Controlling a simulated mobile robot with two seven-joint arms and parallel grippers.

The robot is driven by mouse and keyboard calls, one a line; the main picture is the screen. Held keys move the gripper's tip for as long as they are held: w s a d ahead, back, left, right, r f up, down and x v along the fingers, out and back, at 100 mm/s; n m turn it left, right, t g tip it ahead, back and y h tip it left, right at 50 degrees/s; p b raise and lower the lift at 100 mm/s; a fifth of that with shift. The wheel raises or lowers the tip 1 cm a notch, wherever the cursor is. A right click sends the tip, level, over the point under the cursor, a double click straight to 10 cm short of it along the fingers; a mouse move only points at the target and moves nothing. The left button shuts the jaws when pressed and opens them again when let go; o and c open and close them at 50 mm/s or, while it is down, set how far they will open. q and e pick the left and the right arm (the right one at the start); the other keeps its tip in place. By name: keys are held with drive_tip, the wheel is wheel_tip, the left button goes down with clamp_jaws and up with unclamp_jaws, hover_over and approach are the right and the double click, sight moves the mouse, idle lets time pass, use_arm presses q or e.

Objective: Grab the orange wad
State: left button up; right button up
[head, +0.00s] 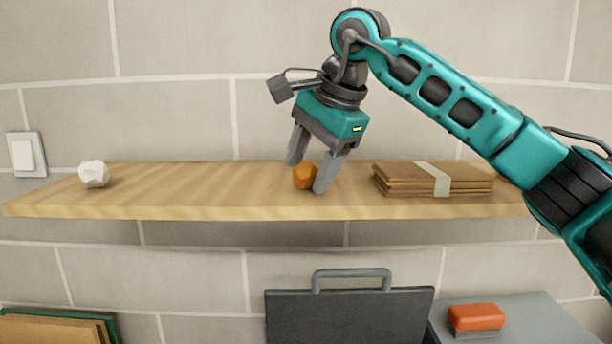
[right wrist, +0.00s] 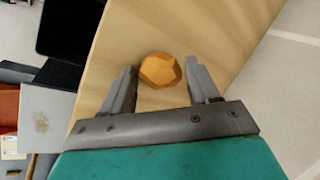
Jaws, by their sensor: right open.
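The orange wad (head: 304,176) is a small faceted lump on the wooden shelf (head: 200,190), partly hidden behind a finger in the head view. My right gripper (head: 306,177) is open just above the shelf, with its fingers on either side of the wad. In the right wrist view the wad (right wrist: 160,70) lies between and slightly beyond the two fingertips of the gripper (right wrist: 162,74). My left gripper is not in view.
A white wad (head: 94,174) sits at the shelf's left end. A banded stack of brown cardboard (head: 400,178) lies right of my gripper. Below are a dark panel with a handle (head: 350,310) and an orange-topped brush (head: 476,318) on a grey surface. The shelf's left-middle is clear.

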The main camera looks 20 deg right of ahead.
drive_tip(key=c, duration=0.8)
drive_tip(key=shift+r, duration=0.15)
wheel_tip(320, 180, up, 13)
drive_tip(key=p, duration=0.3)
wheel_tip(320, 180, up, 7)
hover_over(310, 163)
drive_tip(key=shift+w+d+b, duration=0.1)
drive_tip(key=shift+b, duration=0.25)
